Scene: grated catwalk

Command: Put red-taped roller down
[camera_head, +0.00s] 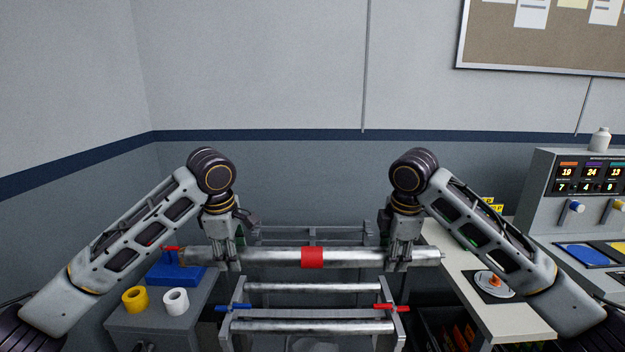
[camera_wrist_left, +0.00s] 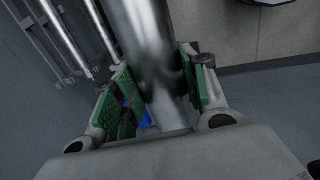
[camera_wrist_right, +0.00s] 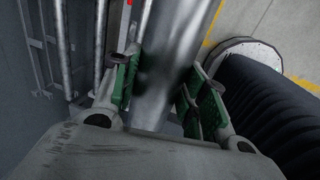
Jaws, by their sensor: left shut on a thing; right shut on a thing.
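The red-taped roller is a long silver metal bar with a red band of tape (camera_head: 312,257) at its middle. It is held about level in the head view, above the grey rack (camera_head: 300,314). My left gripper (camera_head: 224,262) is shut on its left part, and my right gripper (camera_head: 400,262) is shut on its right part. In the left wrist view the silver roller (camera_wrist_left: 150,45) runs between green finger pads. In the right wrist view the roller (camera_wrist_right: 175,50) also passes between green pads. The rack carries other silver rollers (camera_head: 315,288) below, with a blue handle (camera_head: 233,308) and a red handle (camera_head: 392,308).
A pale table (camera_head: 512,322) stands at right with a control panel (camera_head: 585,190). A dark bin sits beneath the table.

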